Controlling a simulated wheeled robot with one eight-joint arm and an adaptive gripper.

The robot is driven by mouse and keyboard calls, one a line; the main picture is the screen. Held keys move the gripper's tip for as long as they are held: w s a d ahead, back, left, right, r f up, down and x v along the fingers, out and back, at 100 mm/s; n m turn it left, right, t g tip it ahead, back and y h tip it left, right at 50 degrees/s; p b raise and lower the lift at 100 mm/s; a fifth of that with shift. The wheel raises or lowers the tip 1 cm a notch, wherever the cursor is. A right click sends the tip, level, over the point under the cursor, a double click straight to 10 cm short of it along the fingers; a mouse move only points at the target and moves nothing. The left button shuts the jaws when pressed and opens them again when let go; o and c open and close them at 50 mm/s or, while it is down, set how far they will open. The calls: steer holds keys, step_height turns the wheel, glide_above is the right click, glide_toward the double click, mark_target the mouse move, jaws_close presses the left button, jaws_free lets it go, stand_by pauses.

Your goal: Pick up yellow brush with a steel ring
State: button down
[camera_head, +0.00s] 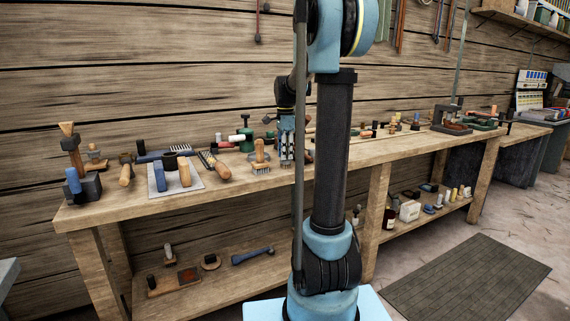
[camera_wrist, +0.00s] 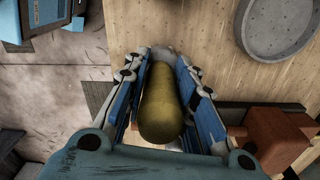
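The yellow brush (camera_wrist: 160,113) shows in the wrist view as a rounded yellow handle between the two fingers of my gripper (camera_wrist: 167,65). Its near end points toward the camera. A pale grey part, likely the steel ring, shows at its far end by the fingertips. The fingertips have come in to about the handle's width and appear to press on it from both sides. The brush's bristles are hidden. In the head view my gripper (camera_head: 287,150) points down just at the bench top, and I cannot make out the yellow brush there.
A wooden-handled brush (camera_head: 260,153) stands close left of my gripper on the bench (camera_head: 230,191). Several tools and a pale board (camera_head: 158,191) lie further left. A round grey dish (camera_wrist: 278,84) and a reddish-brown block (camera_wrist: 277,137) show at the right in the wrist view.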

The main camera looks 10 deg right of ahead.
steer(key=shift+r, duration=0.1)
step_height(320, 180, up, 10)
steer(key=shift+f, duration=0.1)
stand_by(0.6)
steer(key=c, duration=2)
jaws_free()
jaws_close()
